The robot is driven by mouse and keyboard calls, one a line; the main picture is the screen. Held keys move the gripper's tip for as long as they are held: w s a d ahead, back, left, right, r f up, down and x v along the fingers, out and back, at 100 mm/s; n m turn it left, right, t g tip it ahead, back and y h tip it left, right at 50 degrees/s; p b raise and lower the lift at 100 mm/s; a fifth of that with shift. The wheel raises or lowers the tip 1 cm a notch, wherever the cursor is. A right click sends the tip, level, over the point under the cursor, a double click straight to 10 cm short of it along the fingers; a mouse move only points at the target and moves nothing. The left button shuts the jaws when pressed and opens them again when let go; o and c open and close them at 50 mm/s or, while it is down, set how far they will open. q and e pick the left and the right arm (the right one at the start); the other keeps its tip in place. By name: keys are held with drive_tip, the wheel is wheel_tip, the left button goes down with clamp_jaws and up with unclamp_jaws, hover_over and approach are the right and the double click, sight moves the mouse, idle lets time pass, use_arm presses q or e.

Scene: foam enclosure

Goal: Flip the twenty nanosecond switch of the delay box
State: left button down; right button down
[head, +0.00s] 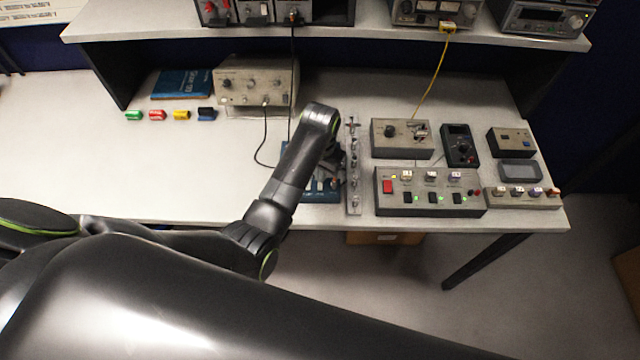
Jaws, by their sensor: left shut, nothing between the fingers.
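A blue box (322,196) with a row of small switches along its front lies on the bench, left of an upright grey strip. It looks like the delay box, but its labels are too small to read, so I cannot tell which switch is the twenty nanosecond one. My left arm covers much of the box. My left gripper (333,164) points down over the back right part of the box and is shut and empty. Its fingertips are mostly hidden, so I cannot tell whether they touch a switch. My right gripper is not in view.
The grey strip (353,192) with fittings stands close to the right of my gripper. Grey instrument boxes (430,205) fill the bench further right. A beige instrument (255,82) with a black cable stands behind left. The bench's left part (160,175) is mostly clear.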

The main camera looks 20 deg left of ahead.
use_arm(q)
drive_tip(key=shift+s+f+b, duration=0.1)
drive_tip(key=shift+f+b, duration=0.3)
drive_tip(key=shift+f, duration=0.6)
idle(0.7)
wheel_tip(320, 180, up, 2)
drive_tip(key=shift+r+p, duration=0.25)
drive_tip(key=shift+p, duration=0.85)
drive_tip(key=shift+r, duration=2.3)
drive_tip(key=shift+f, duration=0.1)
